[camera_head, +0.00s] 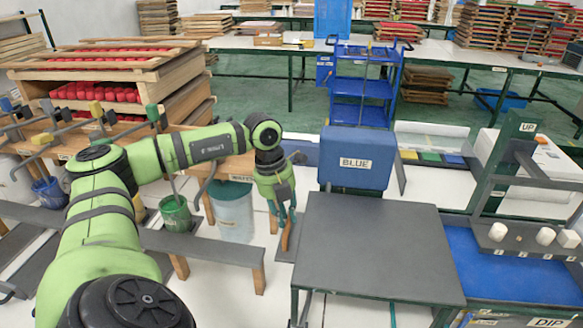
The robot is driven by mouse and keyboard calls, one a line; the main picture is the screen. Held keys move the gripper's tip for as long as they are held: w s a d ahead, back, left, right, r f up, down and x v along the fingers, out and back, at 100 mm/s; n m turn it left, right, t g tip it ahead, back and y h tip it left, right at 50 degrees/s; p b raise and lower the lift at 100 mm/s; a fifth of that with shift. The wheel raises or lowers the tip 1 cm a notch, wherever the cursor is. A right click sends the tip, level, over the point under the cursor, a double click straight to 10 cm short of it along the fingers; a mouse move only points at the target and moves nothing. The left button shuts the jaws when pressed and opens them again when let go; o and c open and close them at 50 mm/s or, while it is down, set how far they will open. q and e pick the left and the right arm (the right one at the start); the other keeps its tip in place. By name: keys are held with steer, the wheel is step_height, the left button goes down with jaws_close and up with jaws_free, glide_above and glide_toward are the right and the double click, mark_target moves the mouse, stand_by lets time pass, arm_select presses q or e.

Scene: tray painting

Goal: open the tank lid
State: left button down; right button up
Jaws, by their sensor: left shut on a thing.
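A large flat grey panel (385,250) lies level in the front middle, on a dark green frame; it looks like the tank lid, but I cannot tell for sure. The tank under it is hidden. My left gripper (283,218) points down just beyond the panel's left edge. Its fingers are shut on a slim orange-brown bar (286,237), which looks like a handle. I cannot tell whether this bar joins the panel. My right gripper is not in view.
A blue box labelled BLUE (357,158) stands behind the panel. A blue-topped DIP station (515,264) with white knobs is at right. Buckets, including a green one (175,213), and a wooden rack of red items (100,93) are at left.

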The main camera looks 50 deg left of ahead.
arm_select(q)
steer(key=shift+a, duration=0.1)
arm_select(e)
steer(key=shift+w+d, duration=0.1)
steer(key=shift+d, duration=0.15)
arm_select(q)
steer(key=c, duration=1.1)
jaws_free()
steer(key=shift+r, duration=0.1)
steer(key=r, duration=0.4)
steer(key=s+a+r, duration=0.1)
steer(key=r, duration=0.6)
steer(key=shift+s+a+r, duration=0.2)
steer(key=shift+a+r, duration=0.15)
steer(key=shift+a, duration=0.05)
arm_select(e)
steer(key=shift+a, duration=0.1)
